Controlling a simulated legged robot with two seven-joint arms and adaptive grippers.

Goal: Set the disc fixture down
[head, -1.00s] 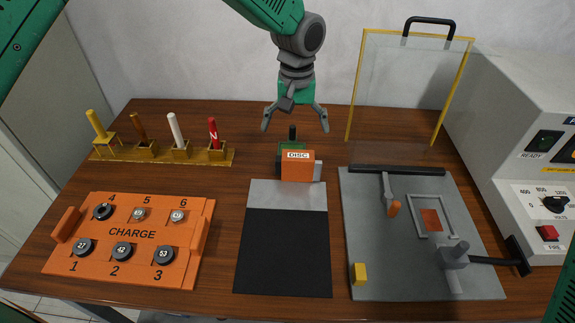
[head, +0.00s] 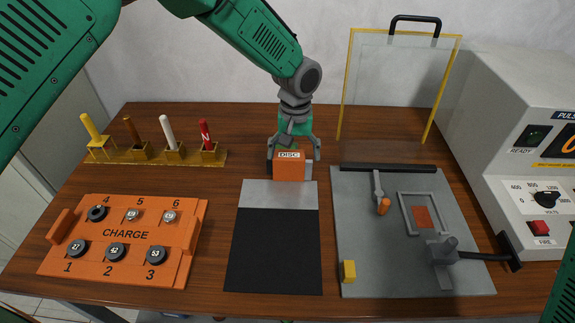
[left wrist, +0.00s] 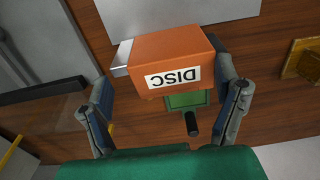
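The disc fixture (head: 289,167) is an orange block with a white DISC label and a pale metal piece at its right side. It stands upright at the back edge of the mat's pale strip. My left gripper (head: 294,158) is over it, with its fingers spread to either side. In the left wrist view the fixture (left wrist: 172,62) lies between the open fingers, with a visible gap on the left. A green part with a black handle (left wrist: 192,122) is behind the block. The head view hides this handle behind the gripper. My right gripper is out of view.
The black and pale grey mat (head: 275,250) is empty. An orange CHARGE board (head: 125,235) is at left, a yellow marker rack (head: 155,158) behind it. A grey plate (head: 395,270) with a clamp and lever is at right, below a clear yellow-framed shield (head: 392,85). A pulse machine (head: 500,110) stands far right.

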